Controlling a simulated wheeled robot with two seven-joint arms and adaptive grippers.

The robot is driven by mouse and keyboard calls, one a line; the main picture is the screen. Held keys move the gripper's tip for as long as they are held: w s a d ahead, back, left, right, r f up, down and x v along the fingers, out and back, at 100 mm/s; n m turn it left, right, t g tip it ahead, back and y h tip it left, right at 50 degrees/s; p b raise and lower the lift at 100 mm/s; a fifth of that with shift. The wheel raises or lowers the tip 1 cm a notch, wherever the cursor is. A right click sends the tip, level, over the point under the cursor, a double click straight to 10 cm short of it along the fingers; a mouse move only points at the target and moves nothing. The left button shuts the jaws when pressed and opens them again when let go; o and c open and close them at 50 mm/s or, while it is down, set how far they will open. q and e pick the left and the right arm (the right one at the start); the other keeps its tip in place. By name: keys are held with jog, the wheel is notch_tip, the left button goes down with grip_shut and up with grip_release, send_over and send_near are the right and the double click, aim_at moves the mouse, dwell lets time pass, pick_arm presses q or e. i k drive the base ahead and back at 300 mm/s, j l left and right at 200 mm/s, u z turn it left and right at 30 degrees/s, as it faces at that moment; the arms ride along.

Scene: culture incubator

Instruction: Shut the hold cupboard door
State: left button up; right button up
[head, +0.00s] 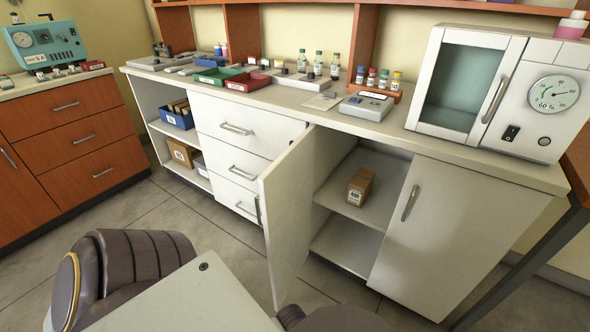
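The cupboard door (292,215) is white and stands wide open, swung out into the room from the left side of its opening. Its handle (257,210) shows at the free edge, on the outer face. The open cupboard (345,245) has a shelf (375,205) with a small brown box (360,187) on it, set back inside the opening. I cannot read a name on the cupboard. Neither of my grippers is in view, so their state and distance from the door do not show.
A closed white door (445,230) is to the right of the opening, and white drawers (235,128) are to its left. The counter above holds trays, bottles and a white incubator (490,90). Tiled floor (170,215) lies clear in front of the drawers.

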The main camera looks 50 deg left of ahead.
aim_at(285, 187)
jog(key=k+j, duration=0.1)
jog(key=j, duration=0.8)
jog(key=j+z, duration=0.15)
jog(key=j, duration=0.35)
jog(key=k+j+z, duration=0.2)
jog(key=j, duration=0.25)
jog(key=k+j+z, duration=0.15)
jog(key=j, duration=0.8)
jog(key=i+j+z, duration=0.1)
jog(key=j, duration=0.3)
